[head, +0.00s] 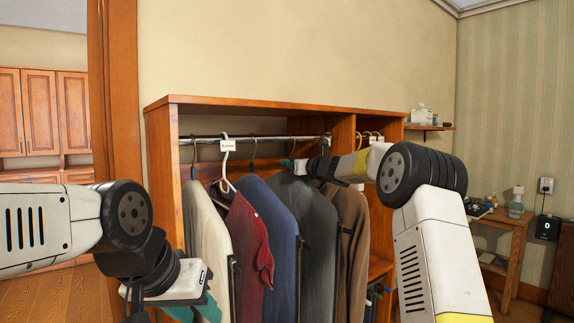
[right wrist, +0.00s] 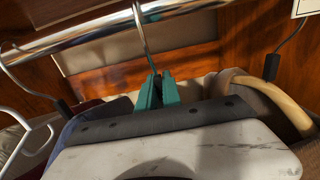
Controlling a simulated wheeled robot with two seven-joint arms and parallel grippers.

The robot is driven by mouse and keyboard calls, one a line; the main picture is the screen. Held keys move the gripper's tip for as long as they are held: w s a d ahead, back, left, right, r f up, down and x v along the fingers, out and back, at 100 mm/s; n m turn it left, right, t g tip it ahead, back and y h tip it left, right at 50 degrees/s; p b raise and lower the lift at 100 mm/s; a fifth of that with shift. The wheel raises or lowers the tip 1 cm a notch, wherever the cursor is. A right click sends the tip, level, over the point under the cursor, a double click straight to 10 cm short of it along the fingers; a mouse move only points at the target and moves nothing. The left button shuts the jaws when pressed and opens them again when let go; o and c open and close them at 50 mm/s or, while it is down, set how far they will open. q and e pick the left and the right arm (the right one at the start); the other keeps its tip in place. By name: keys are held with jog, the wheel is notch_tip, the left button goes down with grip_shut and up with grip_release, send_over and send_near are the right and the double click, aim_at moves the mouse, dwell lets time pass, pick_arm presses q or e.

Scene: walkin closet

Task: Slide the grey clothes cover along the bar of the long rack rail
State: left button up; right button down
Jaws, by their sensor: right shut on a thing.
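The grey clothes cover (head: 316,230) hangs upright from the metal bar (head: 203,139) in the wooden rack, between a blue cover (head: 272,230) and a brown garment (head: 350,215). My right gripper (head: 287,163) reaches in from the right at its top. In the right wrist view, the teal fingers (right wrist: 155,92) are shut on a thin metal hanger hook (right wrist: 141,28) just below the bar (right wrist: 75,43). The cover is mostly hidden behind my wrist there.
Left of the blue cover hang a red garment (head: 243,235), an empty white hanger (head: 228,165) with a tag and a cream cover (head: 205,225). A wooden divider (head: 342,140) stands right of the bar. More hangers (head: 371,137) are beyond it.

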jog(key=shift+s+r, duration=0.1)
jog(key=shift+r, duration=0.05)
dwell(0.5)
jog(key=c, duration=1.5)
grip_release()
jog(key=shift+o, duration=0.3)
jog(key=shift+f, duration=0.45)
jog(key=v, duration=0.7)
jog(key=shift+s+d+r, duration=0.2)
jog(key=shift+s+r, duration=0.05)
jog(key=shift+r, duration=0.1)
jog(key=s+d+m+h, duration=0.55)
jog(key=s+m, duration=0.35)
jog(key=m, duration=0.3)
jog(key=s+d+m+h, duration=0.4)
jog(key=s+d+m, duration=0.2)
jog(key=s+m, duration=0.45)
jog(key=s+a+f+m+g, duration=0.1)
jog(key=s+f+m+g, duration=0.1)
jog(key=s+f+m, duration=0.4)
jog(key=s+a+f+m+g, duration=0.1)
jog(key=s+f+m+g, duration=0.2)
jog(key=s, duration=1)
jog(key=s+a+f+m+g+y, duration=0.1)
jog(key=s+f+m+g, duration=0.2)
jog(key=s+f+m, duration=0.6)
jog(key=shift+s+m, duration=0.6)
jog(key=shift+m, duration=0.45)
